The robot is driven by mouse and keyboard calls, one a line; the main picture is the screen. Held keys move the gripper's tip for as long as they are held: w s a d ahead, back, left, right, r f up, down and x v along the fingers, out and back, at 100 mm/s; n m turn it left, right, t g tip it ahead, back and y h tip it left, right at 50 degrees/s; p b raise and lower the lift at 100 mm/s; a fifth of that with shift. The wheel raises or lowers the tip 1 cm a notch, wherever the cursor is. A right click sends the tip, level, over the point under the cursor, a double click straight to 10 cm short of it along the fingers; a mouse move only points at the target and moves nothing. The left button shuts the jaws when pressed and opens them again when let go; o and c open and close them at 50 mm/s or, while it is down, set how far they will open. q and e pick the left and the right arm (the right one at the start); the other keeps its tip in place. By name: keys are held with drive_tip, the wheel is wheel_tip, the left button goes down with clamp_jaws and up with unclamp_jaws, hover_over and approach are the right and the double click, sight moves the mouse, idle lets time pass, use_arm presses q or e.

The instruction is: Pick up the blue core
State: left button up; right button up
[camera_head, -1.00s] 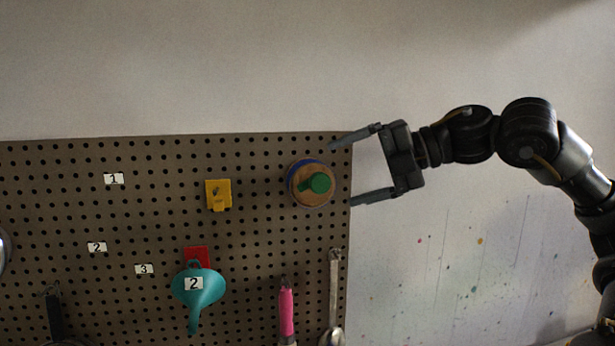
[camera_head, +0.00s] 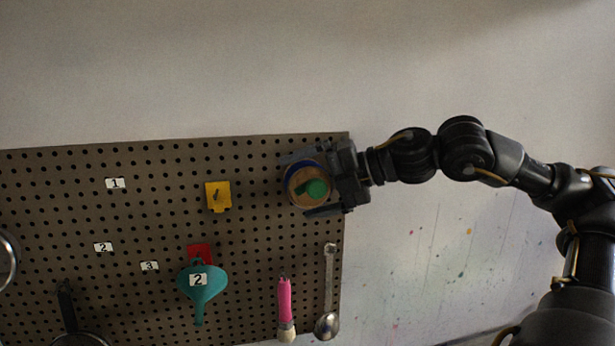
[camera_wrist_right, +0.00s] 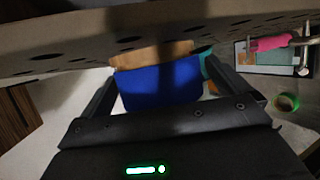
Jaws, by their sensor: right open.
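The blue core (camera_head: 290,180) is a round roll with a blue rim and a tan face. It hangs near the right edge of the pegboard, with a green round knob (camera_head: 317,188) in front of its face. My right gripper (camera_head: 296,185) is open, with one finger above the core and one below it. In the right wrist view, the core's blue side (camera_wrist_right: 160,88) shows between the two fingers, with a tan part behind it. I cannot tell whether the fingers touch it. My left gripper is not in view.
The pegboard (camera_head: 130,220) also carries a yellow hook plate (camera_head: 218,196), a teal funnel (camera_head: 202,284), a pink-handled brush (camera_head: 285,305) and a metal spoon (camera_head: 328,290). White number labels are on the board.

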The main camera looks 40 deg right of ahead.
drive_tip(key=shift+s, duration=0.1)
drive_tip(key=c, duration=1)
drive_tip(key=shift+c, duration=0.2)
drive_tip(key=shift+d+f+b, duration=0.1)
drive_tip(key=shift+f+b, duration=0.05)
drive_tip(key=shift+b, duration=0.45)
drive_tip(key=s+a+b, duration=0.4)
drive_tip(key=s, duration=0.4)
drive_tip(key=s+a+b, duration=0.4)
drive_tip(key=s+b, duration=0.1)
drive_tip(key=s, duration=0.2)
drive_tip(key=shift+s+a+r, duration=0.25)
drive_tip(key=shift+s+a, duration=0.1)
drive_tip(key=shift+a, duration=0.05)
drive_tip(key=shift+r, duration=0.1)
